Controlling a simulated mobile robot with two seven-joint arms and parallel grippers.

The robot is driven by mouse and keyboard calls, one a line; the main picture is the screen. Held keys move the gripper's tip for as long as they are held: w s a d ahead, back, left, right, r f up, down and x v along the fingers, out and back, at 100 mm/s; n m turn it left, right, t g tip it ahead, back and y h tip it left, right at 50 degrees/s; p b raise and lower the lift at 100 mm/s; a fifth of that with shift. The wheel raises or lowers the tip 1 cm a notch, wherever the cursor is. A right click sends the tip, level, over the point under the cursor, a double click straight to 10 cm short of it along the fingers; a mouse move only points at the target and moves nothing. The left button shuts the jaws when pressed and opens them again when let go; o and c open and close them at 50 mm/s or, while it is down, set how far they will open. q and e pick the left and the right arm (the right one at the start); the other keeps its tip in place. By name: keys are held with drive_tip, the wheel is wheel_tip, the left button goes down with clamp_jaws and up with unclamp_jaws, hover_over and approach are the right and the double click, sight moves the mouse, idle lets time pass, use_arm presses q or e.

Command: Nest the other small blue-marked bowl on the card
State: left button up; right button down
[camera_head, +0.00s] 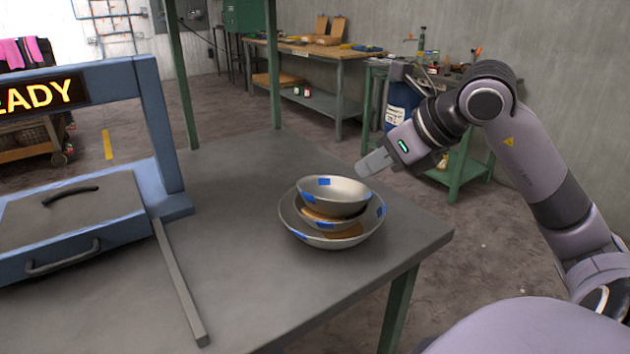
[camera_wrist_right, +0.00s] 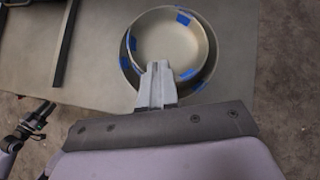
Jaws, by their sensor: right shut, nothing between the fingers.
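A large grey bowl (camera_head: 289,222) with blue marks stands near the table's right edge. Inside it, a small blue-marked bowl (camera_head: 345,187) sits on top, slightly tilted. Brown card-like surfaces (camera_head: 345,231) show below it, with a rim and another blue mark between them; how these layers sit is partly hidden. From above, in the right wrist view, the top bowl (camera_wrist_right: 168,42) lies inside the larger rim. My right gripper (camera_head: 366,169) is shut and empty, just beyond the top bowl's right rim; its fingers (camera_wrist_right: 158,75) overlap the rims in the wrist view.
A grey table (camera_head: 235,250) carries a blue frame with a lit sign (camera_head: 40,95), a handled box (camera_head: 75,215) and a grey bar (camera_head: 180,285) left of the bowls. The tabletop between bar and bowls is clear. Workbenches (camera_head: 320,55) stand behind.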

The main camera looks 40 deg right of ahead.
sight(305, 181)
drive_tip(key=x, duration=0.7)
drive_tip(key=p+x, duration=0.1)
drive_tip(key=x, duration=0.2)
drive_tip(key=shift+w+d+r, duration=0.1)
drive_tip(key=shift+w+r, duration=0.05)
drive_tip(key=shift+w, duration=0.3)
use_arm(q)
drive_tip(key=shift+r+p, duration=0.4)
drive_tip(key=shift+r, duration=0.5)
use_arm(e)
drive_tip(key=shift+w+a, duration=0.15)
drive_tip(key=shift+w, duration=0.6)
drive_tip(key=shift+w+a, duration=0.15)
drive_tip(key=shift+w, duration=0.6)
drive_tip(key=shift+w, duration=0.55)
drive_tip(key=shift+w+a, duration=0.15)
drive_tip(key=shift+w, duration=0.35)
use_arm(q)
drive_tip(key=shift+w+a+f, duration=0.1)
drive_tip(key=shift+w+f, duration=0.05)
drive_tip(key=shift+w, duration=0.35)
use_arm(e)
drive_tip(key=shift+s, duration=0.1)
drive_tip(key=shift+s, duration=0.1)
